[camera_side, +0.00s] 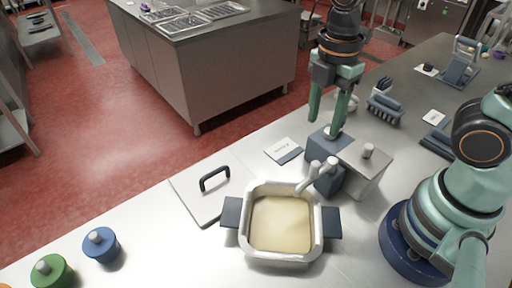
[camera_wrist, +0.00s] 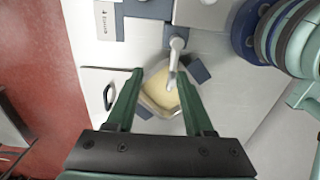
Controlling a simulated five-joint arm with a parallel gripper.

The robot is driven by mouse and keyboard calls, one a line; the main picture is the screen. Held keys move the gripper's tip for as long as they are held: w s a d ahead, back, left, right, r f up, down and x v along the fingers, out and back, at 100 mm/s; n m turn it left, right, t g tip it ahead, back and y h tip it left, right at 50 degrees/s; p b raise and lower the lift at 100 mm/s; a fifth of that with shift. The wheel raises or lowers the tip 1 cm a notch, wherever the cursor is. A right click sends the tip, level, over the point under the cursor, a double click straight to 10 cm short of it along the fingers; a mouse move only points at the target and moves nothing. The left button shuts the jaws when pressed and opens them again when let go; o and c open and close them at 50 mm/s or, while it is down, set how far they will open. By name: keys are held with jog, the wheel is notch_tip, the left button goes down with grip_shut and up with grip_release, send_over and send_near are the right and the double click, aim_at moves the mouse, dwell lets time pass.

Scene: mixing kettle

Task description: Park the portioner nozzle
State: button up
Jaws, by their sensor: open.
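The pale portioner nozzle (camera_side: 312,176) sticks out from a blue-grey block and reaches over the back right corner of the kettle. In the wrist view the nozzle (camera_wrist: 174,62) points down into the picture over the kettle's contents. The square kettle (camera_side: 254,246) is open, holds cream-coloured liquid and has dark side handles; its rim also shows in the wrist view (camera_wrist: 160,112). My gripper (camera_side: 326,122) is open and empty, above the blue-grey block and behind the nozzle. In the wrist view the nozzle lies near the right fingertip of my gripper (camera_wrist: 159,74).
A flat lid (camera_side: 196,198) with a black handle lies left of the kettle. A steel box (camera_side: 368,169) with a knob stands right of the nozzle block. A label card (camera_side: 283,150) lies behind. Blue (camera_side: 101,246) and green (camera_side: 51,272) knobbed pots stand at front left.

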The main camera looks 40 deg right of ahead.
aim_at(316, 163)
jog(key=s+a, duration=0.1)
jog(key=a, duration=0.1)
jog(key=s+a, duration=0.2)
jog(key=shift+f, duration=3.95)
jog(key=shift+f, duration=0.15)
jog(key=c, duration=0.6)
